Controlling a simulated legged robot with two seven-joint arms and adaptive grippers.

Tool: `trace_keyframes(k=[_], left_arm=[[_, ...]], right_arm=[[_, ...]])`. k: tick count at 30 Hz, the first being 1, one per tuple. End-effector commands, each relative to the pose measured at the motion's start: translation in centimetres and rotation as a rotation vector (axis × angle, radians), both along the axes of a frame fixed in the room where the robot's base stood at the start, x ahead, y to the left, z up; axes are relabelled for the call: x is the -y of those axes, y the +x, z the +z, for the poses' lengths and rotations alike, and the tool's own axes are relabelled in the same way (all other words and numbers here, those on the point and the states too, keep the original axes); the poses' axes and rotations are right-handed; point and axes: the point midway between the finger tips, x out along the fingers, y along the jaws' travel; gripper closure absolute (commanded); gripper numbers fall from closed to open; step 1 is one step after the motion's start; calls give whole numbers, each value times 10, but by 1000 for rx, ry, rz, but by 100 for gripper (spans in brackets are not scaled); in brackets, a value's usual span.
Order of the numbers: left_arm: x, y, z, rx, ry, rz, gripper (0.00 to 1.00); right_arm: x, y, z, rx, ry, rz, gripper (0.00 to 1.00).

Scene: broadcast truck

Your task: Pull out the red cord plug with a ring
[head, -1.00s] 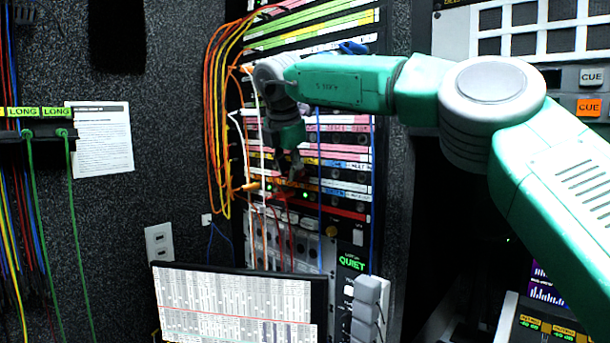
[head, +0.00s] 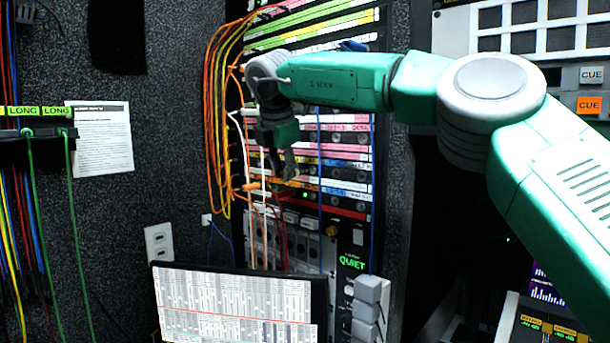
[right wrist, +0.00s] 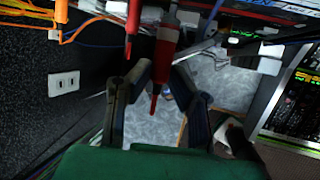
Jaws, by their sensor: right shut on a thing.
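My right gripper (head: 290,166) is in front of the patch panel rack (head: 345,137), at its lower rows. In the right wrist view the gripper (right wrist: 165,72) is closed around a red plug (right wrist: 165,48), whose narrow red end hangs between the fingers. A second red plug (right wrist: 133,22) stands just left of it, outside the fingers. In the head view the held plug is hidden by the gripper, and a dark red cord (head: 284,240) hangs below. I cannot tell which plug has a ring, or whether the held plug is still seated. My left gripper is not in view.
Orange cords (head: 212,125) loop along the rack's left side, and white cords (head: 240,130) and a blue cord (head: 320,215) hang across it. A tilted screen (head: 240,305) stands below. A wall outlet (head: 159,243) is at lower left.

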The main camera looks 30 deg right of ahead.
Motion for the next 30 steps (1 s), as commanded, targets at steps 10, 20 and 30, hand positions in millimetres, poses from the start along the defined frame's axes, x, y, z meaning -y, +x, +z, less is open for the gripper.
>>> trace_keyframes(k=[10,20,30], left_arm=[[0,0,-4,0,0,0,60],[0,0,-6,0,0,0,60],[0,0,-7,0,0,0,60]], right_arm=[[-13,-5,0,1,0,0,100],[-21,-7,0,0,0,-1,100],[-24,-8,0,0,0,-1,100]])
